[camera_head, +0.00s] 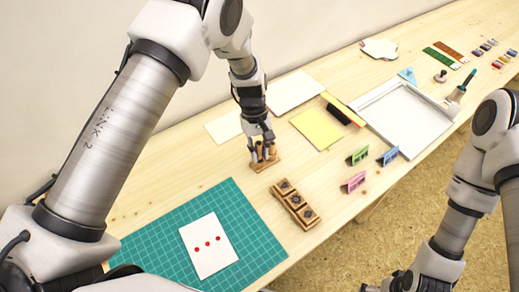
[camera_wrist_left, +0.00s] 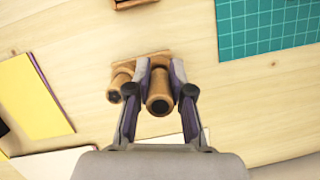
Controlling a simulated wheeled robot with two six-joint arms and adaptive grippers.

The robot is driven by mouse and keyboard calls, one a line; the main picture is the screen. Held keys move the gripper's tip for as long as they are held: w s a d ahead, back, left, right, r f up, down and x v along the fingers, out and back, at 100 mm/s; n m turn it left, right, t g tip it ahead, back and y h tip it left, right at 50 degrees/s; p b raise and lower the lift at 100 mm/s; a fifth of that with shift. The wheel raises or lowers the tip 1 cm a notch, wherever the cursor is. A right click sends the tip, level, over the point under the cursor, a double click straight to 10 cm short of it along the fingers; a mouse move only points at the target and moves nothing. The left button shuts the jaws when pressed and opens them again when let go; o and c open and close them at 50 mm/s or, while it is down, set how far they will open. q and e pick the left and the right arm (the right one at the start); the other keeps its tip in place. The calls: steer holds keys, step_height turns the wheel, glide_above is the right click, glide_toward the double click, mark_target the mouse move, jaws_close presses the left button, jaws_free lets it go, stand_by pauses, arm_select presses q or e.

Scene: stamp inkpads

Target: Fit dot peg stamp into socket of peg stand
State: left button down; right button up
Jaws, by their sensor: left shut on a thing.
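The wooden peg stand (camera_head: 267,165) sits on the table near the wall side. My left gripper (camera_head: 264,148) is over it, pointing down. In the left wrist view, my left gripper (camera_wrist_left: 160,85) is shut on a wooden peg stamp (camera_wrist_left: 159,101), whose round end faces the camera. The stamp is over the stand (camera_wrist_left: 155,58); I cannot tell whether it is seated in a socket. A second wooden peg (camera_wrist_left: 120,86) with a dark round end is just left of the fingers, at the stand. The dots on the stamp are hidden. My right arm's end (camera_head: 400,282) is at the bottom edge, its fingers unclear.
A wooden rack with dark pads (camera_head: 296,204) is in front of the stand. A green cutting mat (camera_head: 150,225) holds a white card with red dots (camera_head: 208,245).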

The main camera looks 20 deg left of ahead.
stand_by(0.4)
arm_select(q)
steer(key=shift+p, duration=0.4)
stand_by(0.4)
steer(key=shift+f+b, duration=0.5)
steer(key=shift+f, duration=0.55)
steer(key=c, duration=1)
jaws_free()
steer(key=shift+o, duration=0.2)
steer(key=v, duration=1.2)
